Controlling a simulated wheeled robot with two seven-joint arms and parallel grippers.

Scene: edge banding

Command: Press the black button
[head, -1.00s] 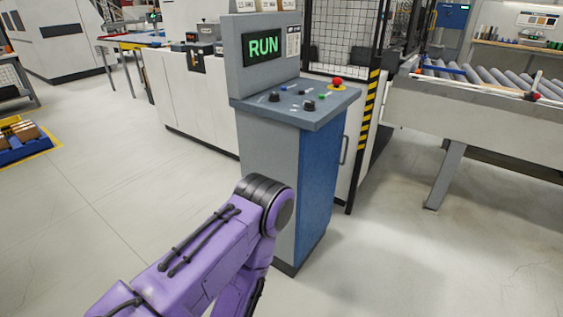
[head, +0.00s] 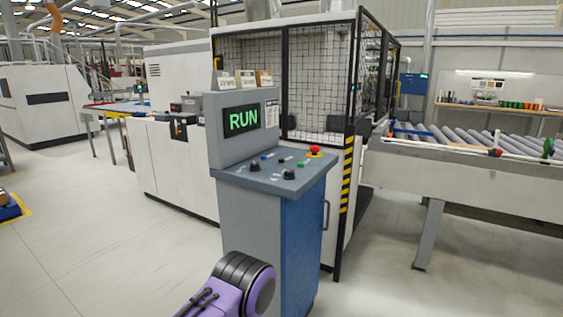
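A grey and blue control console (head: 250,215) stands ahead of me near the middle of the head view. Its sloped top panel (head: 235,176) carries several small controls. Two raised black controls sit near the front, one on the left (head: 255,167) and one on the right (head: 288,173). A smaller dark control (head: 281,160) is behind them. At this size I cannot tell which of these is the black button. A purple link of my arm shows at the bottom, below the panel. Neither of my grippers is in view.
A red mushroom button (head: 315,150) sits at the panel's back right, with a green button (head: 300,165) and blue button (head: 265,158) nearby. A display (head: 240,120) reads RUN. A fenced machine (head: 295,80) stands behind, and a roller conveyor (head: 470,140) at right.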

